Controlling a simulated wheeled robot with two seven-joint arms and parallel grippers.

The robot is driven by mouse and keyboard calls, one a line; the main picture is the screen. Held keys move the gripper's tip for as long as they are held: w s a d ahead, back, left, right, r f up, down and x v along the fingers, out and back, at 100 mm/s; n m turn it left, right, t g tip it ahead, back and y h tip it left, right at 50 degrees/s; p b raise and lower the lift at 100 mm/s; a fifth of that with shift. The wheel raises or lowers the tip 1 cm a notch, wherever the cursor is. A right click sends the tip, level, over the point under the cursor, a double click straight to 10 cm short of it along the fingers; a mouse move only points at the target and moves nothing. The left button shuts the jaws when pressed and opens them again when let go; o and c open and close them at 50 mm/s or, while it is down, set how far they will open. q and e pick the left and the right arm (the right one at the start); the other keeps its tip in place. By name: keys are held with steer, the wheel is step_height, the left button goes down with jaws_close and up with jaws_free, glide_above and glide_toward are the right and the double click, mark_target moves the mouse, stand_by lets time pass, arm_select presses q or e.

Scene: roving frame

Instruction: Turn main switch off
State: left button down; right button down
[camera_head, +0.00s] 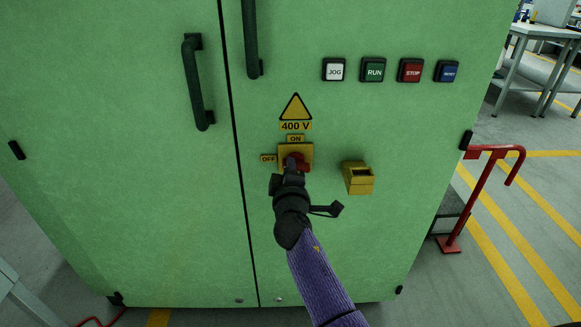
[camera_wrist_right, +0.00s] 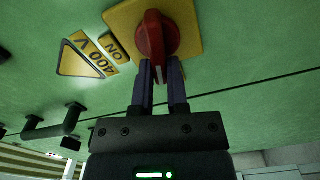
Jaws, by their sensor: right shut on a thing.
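The main switch has a red rotary handle (camera_head: 302,161) on a yellow plate (camera_head: 281,149) on the green cabinet door. An ON label (camera_head: 295,139) sits above the plate and an OFF label (camera_head: 268,159) to its left. My right gripper (camera_head: 292,168) is at the handle and covers part of it. In the right wrist view, the red handle (camera_wrist_right: 153,36) has its near end between the fingers of my gripper (camera_wrist_right: 160,72), which is shut on it. I cannot tell for sure which label the handle points to. My left gripper is out of view.
A yellow box (camera_head: 358,180) juts from the door right of the switch. JOG, RUN, STOP and blue buttons (camera_head: 447,71) line the upper right. Dark door handles (camera_head: 196,82) stick out at upper left. A red rail (camera_head: 480,190) stands right of the cabinet.

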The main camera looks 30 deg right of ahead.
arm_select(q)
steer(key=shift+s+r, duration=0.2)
arm_select(e)
steer(key=n, duration=0.3)
steer(key=shift+f, duration=0.2)
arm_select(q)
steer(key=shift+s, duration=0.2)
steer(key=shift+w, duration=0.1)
arm_select(e)
steer(key=c, duration=0.9)
jaws_free()
steer(key=shift+o, duration=1.4)
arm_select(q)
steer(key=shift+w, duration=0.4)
